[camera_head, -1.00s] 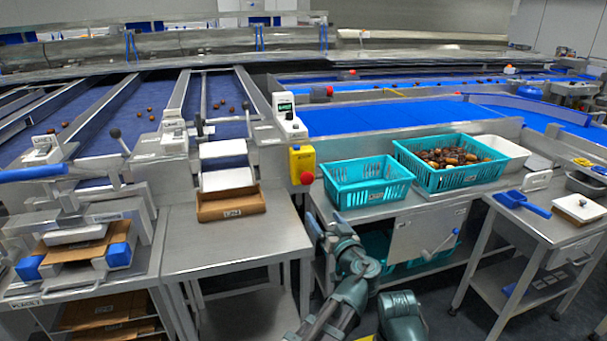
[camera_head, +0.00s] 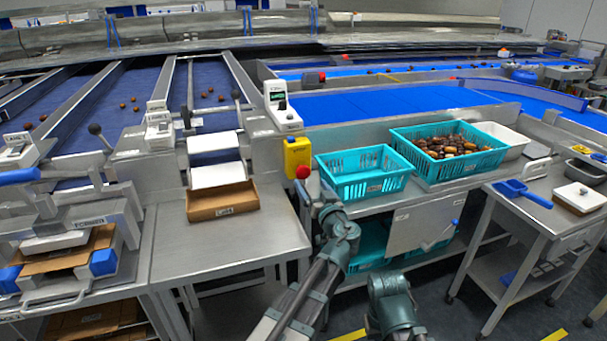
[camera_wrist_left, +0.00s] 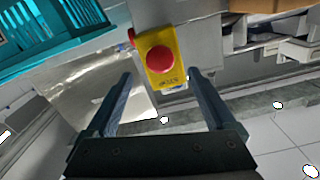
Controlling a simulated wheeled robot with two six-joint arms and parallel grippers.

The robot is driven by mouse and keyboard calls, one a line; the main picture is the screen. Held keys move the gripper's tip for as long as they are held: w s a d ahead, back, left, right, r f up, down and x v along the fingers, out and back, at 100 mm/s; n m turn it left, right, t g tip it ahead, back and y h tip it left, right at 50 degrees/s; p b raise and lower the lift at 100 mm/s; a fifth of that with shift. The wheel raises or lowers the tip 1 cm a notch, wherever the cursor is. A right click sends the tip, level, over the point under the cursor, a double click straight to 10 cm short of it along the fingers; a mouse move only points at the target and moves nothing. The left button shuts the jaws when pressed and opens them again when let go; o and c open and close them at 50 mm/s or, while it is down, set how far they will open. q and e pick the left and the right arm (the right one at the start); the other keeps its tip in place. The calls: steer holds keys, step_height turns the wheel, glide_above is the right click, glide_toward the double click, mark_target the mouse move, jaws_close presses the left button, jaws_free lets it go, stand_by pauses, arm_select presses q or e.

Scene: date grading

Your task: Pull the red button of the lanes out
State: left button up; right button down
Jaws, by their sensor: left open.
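The red button (camera_head: 303,172) is a round mushroom head on the front of a yellow box (camera_head: 297,150), fixed at the right end of the lanes above the steel table. In the left wrist view the red button (camera_wrist_left: 161,60) on the yellow box (camera_wrist_left: 176,82) faces me, beyond and between the fingertips. My left gripper (camera_head: 311,192) is just below the button in the head view. Its two fingers (camera_wrist_left: 159,76) are spread wide and empty, one on each side of the button in the picture; the exact gap in depth is unclear.
A teal crate (camera_head: 346,187) stands just right of the button, and another teal crate (camera_head: 402,137) holds dates. A cardboard tray (camera_head: 222,214) lies left, under the lane's chute. A control box (camera_head: 279,96) stands above the yellow box. The steel table (camera_head: 225,245) is mostly clear.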

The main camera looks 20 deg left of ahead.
mark_target(304, 174)
arm_select(q)
steer(key=x, duration=0.7)
steer(key=shift+w+a, duration=0.25)
steer(key=shift+w, duration=0.1)
jaws_close()
steer(key=shift+s, duration=0.1)
